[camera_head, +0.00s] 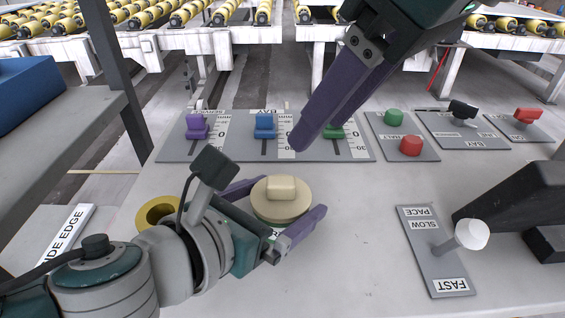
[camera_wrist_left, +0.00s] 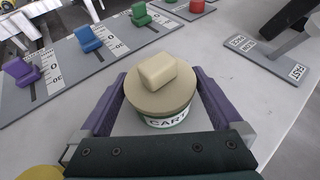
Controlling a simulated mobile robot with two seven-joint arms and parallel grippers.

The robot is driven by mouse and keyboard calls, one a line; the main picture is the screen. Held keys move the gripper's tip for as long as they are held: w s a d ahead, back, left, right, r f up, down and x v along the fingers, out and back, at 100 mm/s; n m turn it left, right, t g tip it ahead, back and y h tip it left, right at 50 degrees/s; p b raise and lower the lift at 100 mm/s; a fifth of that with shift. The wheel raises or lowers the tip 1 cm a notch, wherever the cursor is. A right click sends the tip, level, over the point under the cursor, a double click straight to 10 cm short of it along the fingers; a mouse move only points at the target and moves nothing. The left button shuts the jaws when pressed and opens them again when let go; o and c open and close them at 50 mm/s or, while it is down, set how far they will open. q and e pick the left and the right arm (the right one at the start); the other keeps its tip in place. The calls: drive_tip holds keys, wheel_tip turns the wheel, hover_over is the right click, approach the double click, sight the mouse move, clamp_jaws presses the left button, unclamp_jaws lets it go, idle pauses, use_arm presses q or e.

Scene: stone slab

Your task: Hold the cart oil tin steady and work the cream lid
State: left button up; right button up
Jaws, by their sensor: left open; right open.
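The cart oil tin (camera_wrist_left: 165,122) stands upright on the slab, with a white and green side that reads "CART" in the left wrist view. Its cream lid (camera_head: 281,200) sits on top and has a block-shaped knob (camera_wrist_left: 158,71). My left gripper (camera_head: 278,211) is open, with one purple finger on each side of the tin. I cannot tell whether the fingers touch it. My right gripper (camera_head: 305,142) is open and empty above the slider panels, up and to the right of the lid. Its fingers overlap in the head view.
Slider panels with purple (camera_head: 197,127), blue (camera_head: 264,126) and green knobs stand behind the tin. Green and red (camera_head: 411,145) buttons are at the right. A white-knobbed lever (camera_head: 471,235) stands at the front right. A yellow ring-shaped thing (camera_head: 158,211) is left of the tin.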

use_arm(q)
drive_tip(key=shift+w+d+f, duration=0.1)
drive_tip(key=shift+w, duration=0.1)
drive_tip(key=shift+c, duration=0.4)
clamp_jaws()
idle(1.1)
idle(0.8)
